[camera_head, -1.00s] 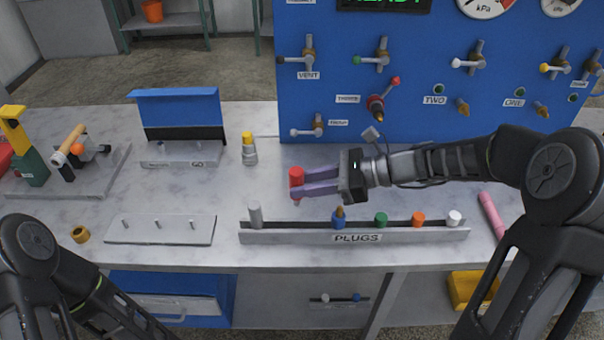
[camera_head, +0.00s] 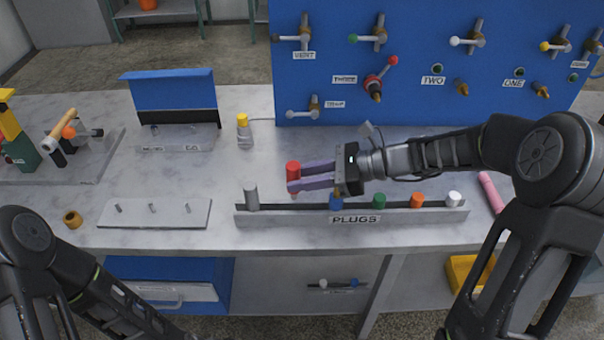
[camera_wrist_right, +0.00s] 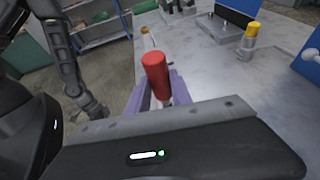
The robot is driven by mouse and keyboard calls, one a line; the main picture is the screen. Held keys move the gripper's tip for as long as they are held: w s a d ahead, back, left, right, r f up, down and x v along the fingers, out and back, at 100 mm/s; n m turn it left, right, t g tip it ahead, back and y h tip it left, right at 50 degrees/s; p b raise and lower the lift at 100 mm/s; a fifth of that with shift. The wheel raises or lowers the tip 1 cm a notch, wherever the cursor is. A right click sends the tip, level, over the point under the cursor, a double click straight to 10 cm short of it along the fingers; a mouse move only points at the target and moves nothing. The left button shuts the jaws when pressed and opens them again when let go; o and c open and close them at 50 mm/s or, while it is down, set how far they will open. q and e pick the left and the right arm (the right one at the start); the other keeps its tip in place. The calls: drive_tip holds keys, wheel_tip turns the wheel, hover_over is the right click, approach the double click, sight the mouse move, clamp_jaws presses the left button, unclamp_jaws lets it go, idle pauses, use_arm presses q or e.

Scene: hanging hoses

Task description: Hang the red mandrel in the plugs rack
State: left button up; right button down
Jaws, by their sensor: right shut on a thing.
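The red mandrel (camera_head: 293,169) is upright between the purple fingers of my right gripper (camera_head: 292,184), which is shut on it. In the right wrist view the red top of the mandrel (camera_wrist_right: 156,75) stands up between the fingers. The plugs rack (camera_head: 300,217) is a long grey rail with a "PLUGS" label near the front of the table. It holds a grey plug (camera_head: 251,198) at its left end, then blue (camera_head: 336,201), green (camera_head: 379,201), orange (camera_head: 417,200) and white (camera_head: 454,198) plugs. The mandrel is above the gap between grey and blue. My left gripper is out of view.
A flat plate with short pegs (camera_head: 180,214) lies left of the rack, with a brass ring (camera_head: 73,219) beside it. A pink cylinder (camera_head: 491,193) lies to the right. The blue valve panel (camera_head: 420,105) stands behind.

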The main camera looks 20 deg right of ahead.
drive_tip(key=shift+f+b, duration=0.3)
drive_tip(key=shift+f, duration=0.45)
drive_tip(key=shift+p, duration=0.35)
idle(1.2)
drive_tip(key=shift+f+b, duration=1.25)
drive_tip(key=shift+f, duration=0.55)
drive_tip(key=shift+r, duration=0.25)
drive_tip(key=shift+r+p, duration=1.25)
drive_tip(key=shift+p, duration=0.05)
drive_tip(key=shift+p, duration=0.3)
idle(1.0)
drive_tip(key=shift+f+b, duration=0.7)
drive_tip(key=shift+f, duration=0.3)
